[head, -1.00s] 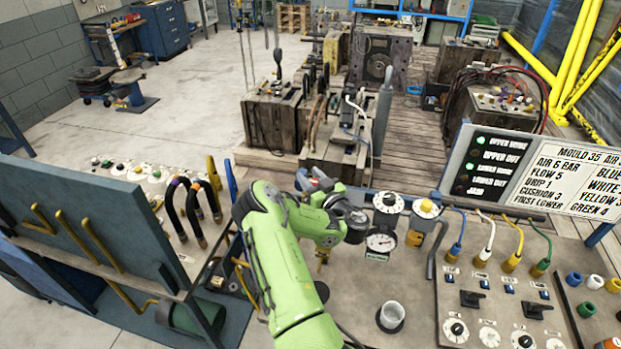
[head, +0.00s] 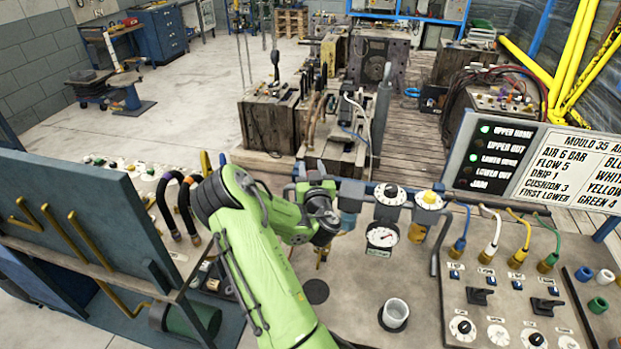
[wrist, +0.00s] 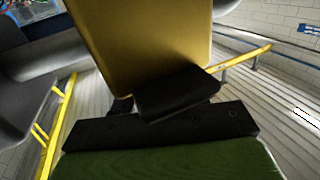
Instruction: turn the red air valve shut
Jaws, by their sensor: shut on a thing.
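The red air valve is not visible now: in the head view my green wrist (head: 318,212) covers the left end of the air line, where a red part showed earlier. My gripper's fingertips are hidden there too. In the wrist view my gripper's black fingers (wrist: 178,96) are closed together, right against a large, blurred gold-yellow block (wrist: 140,45). No red shows between them; what they grip is hidden, and by its place at the air line it is the valve's handle. A pressure gauge (head: 382,236) sits just right of my wrist; its reading is too small to tell.
Right of the wrist stand a white-dial regulator (head: 390,194) and a yellow-topped one (head: 429,200). A switch console (head: 510,300) with coloured hoses is at right, a blue panel (head: 75,215) at left.

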